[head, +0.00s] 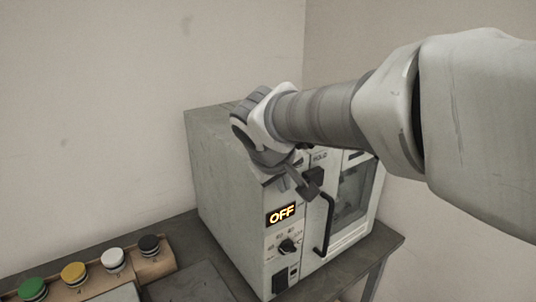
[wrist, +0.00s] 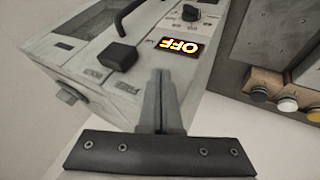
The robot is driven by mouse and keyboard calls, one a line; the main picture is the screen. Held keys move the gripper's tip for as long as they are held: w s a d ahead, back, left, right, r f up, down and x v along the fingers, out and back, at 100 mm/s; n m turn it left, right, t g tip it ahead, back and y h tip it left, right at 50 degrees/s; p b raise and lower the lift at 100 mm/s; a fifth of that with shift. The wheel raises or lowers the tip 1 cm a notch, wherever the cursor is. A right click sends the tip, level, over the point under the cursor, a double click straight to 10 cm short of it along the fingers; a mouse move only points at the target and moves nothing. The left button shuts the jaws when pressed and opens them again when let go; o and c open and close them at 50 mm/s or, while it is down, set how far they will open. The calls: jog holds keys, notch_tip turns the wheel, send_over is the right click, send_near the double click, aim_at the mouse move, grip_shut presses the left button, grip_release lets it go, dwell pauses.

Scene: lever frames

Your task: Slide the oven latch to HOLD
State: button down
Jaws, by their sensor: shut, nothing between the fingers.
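The white oven (head: 225,170) stands on the table with its front facing right. Its black latch knob (wrist: 118,56) sits on the front panel, with small printed labels beside it; one in the head view seems to read HOLD. In the head view, my gripper (head: 308,188) is in front of the upper panel, close to the dark knob and partly hiding that area. In the wrist view, my gripper (wrist: 161,76) is shut and empty, its fingertips just right of the knob. I cannot tell whether they touch it. The oven display (head: 281,215) reads OFF.
The black door handle (head: 325,225) sticks out beside the latch area. A dial (head: 289,246) is below the display. A wooden box with green, yellow, white and black buttons (head: 75,271) lies left of the oven. The table's right edge (head: 400,238) is close to the oven.

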jog(key=v, duration=0.7)
jog(key=shift+s+r, duration=0.2)
jog(key=shift+r, duration=0.05)
jog(key=shift+d, duration=0.15)
jog(key=s+d+f+m+y, duration=0.1)
jog(key=s+d+f+m, duration=0.1)
jog(key=s+d+f, duration=0.3)
jog(key=s+d+f+m+g+y, duration=0.1)
jog(key=s+d+f+m, duration=0.2)
jog(key=s, duration=0.7)
jog(key=d+f, duration=0.2)
jog(key=d, duration=0.1)
jog(key=shift+s+m, duration=0.3)
jog(key=shift+s, duration=0.1)
jog(key=shift+d, duration=0.1)
